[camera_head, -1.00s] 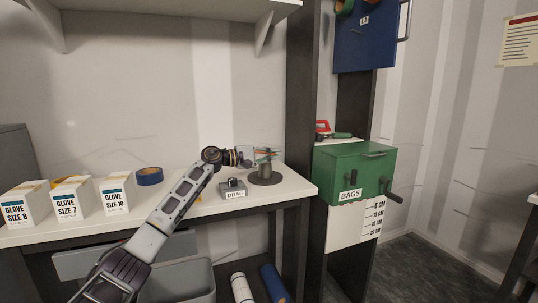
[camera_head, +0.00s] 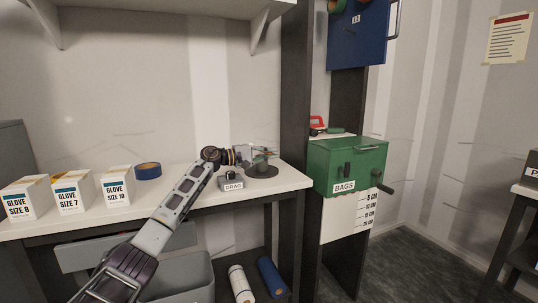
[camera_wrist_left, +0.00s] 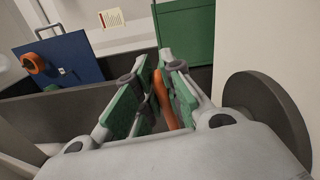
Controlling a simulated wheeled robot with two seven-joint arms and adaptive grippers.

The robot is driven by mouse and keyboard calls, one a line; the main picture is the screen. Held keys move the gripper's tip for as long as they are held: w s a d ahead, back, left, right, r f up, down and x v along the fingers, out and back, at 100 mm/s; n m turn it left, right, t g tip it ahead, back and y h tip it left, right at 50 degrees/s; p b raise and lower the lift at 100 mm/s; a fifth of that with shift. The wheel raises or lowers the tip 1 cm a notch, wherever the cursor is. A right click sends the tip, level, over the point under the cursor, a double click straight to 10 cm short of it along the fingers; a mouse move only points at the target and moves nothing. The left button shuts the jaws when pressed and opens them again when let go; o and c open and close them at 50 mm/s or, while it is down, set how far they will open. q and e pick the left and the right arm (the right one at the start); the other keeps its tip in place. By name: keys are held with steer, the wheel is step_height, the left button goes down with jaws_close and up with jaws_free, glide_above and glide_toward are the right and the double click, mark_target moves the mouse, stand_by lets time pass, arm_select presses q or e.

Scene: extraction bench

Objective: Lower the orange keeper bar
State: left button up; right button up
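The orange keeper bar (camera_wrist_left: 162,98) runs between the two green-padded fingers in the left wrist view, along the right pad. My left gripper (camera_wrist_left: 154,75) has its fingers close together around it and appears shut on it. In the head view the left gripper (camera_head: 260,154) reaches the small stand with the round dark base (camera_head: 262,172) on the bench. The fingers and wrist hide most of the bar there, so its tilt cannot be told. The dark disc of the base (camera_wrist_left: 268,118) shows at right in the wrist view. My right gripper is in neither view.
A grey DRAG block (camera_head: 231,182) sits beside the stand, just below my wrist. A dark post (camera_head: 296,100) and green BAGS box (camera_head: 348,165) are close on the right.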

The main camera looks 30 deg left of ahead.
arm_select(q)
steer(key=o, duration=0.4)
steer(key=shift+s+a, duration=0.1)
steer(key=shift+v, duration=5.9)
steer(key=shift+f, duration=0.1)
